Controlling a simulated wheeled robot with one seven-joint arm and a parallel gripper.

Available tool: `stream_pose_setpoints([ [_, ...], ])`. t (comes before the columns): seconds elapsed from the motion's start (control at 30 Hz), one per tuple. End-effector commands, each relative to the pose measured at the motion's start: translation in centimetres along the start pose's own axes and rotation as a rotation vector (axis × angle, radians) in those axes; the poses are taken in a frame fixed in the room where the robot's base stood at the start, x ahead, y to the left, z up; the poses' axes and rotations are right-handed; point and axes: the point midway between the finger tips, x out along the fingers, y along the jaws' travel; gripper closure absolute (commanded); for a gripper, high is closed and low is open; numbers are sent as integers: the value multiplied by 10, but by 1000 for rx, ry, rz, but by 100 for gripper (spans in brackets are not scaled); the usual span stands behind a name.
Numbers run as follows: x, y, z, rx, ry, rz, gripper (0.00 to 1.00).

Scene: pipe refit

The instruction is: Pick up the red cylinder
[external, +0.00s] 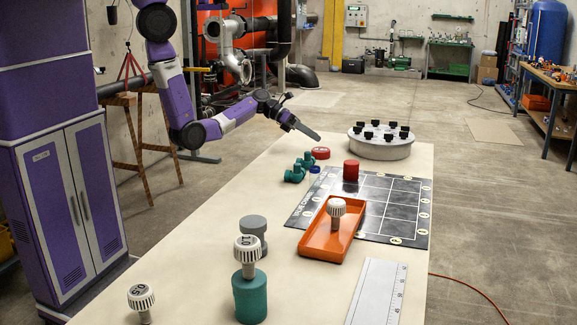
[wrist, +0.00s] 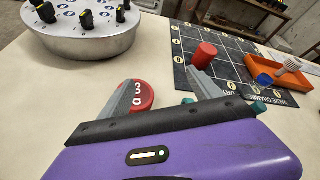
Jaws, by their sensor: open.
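The red cylinder (external: 351,170) stands upright on the dark gridded mat (external: 402,195), near the mat's far left part. It also shows in the wrist view (wrist: 204,55), just beyond my gripper's right fingertip. My gripper (external: 305,115) is in the air above the table, to the left of and higher than the cylinder. In the wrist view my gripper (wrist: 160,92) has its two fingers apart, with nothing held between them. A flat red cap with white markings (wrist: 143,96) lies behind the left finger and is partly hidden by it.
A round grey stand with black knobs (external: 380,143) is at the table's far end. Teal pipe fittings (external: 299,170) lie left of the mat. An orange tray (external: 322,240) with a white-capped plug overlaps the mat. A teal cylinder (external: 250,297) and a ruler (external: 376,293) are nearer.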

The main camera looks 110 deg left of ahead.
Motion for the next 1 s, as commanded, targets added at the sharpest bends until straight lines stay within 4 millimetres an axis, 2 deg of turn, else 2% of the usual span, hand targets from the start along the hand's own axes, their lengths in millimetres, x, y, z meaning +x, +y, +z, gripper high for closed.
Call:
stream_pose_setpoints([
  [0.03,15,-7,2,24,12,-44,26],
  [0.3,91,-52,0,318,59,-262,26],
  [0.5,137,-87,-7,567,62,-403,26],
  [0.67,152,-101,-10,665,55,-454,26],
  [1.0,179,-116,-16,677,54,-460,26],
])
